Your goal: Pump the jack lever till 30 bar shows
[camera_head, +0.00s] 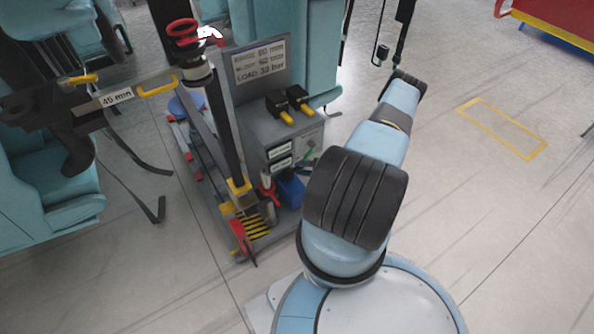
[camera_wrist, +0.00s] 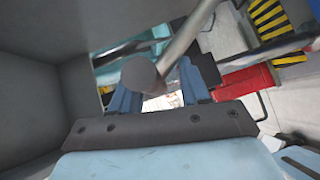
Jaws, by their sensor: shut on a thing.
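In the wrist view, my gripper (camera_wrist: 155,92) has its blue fingers on a grey rod with a dark round knob (camera_wrist: 140,75), which looks like the jack lever (camera_wrist: 190,32). The rod slants from the knob to the upper right. The jack stand (camera_head: 255,222) is in the middle of the head view, with yellow-black stripes at its foot and a tall dark post (camera_head: 224,130) leaning over it. A red wheel (camera_head: 183,28) is near the post's top. My fingertips do not show clearly in the head view. I can read no pressure value on a gauge.
A sign (camera_head: 260,62) behind the jack appears to give a load of 30 bar. Teal train seats (camera_head: 60,195) stand at the left. A blue box (camera_head: 291,190) and red-handled tool (camera_head: 268,192) are beside the jack. Floor with a yellow outline (camera_head: 500,128) is clear at the right.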

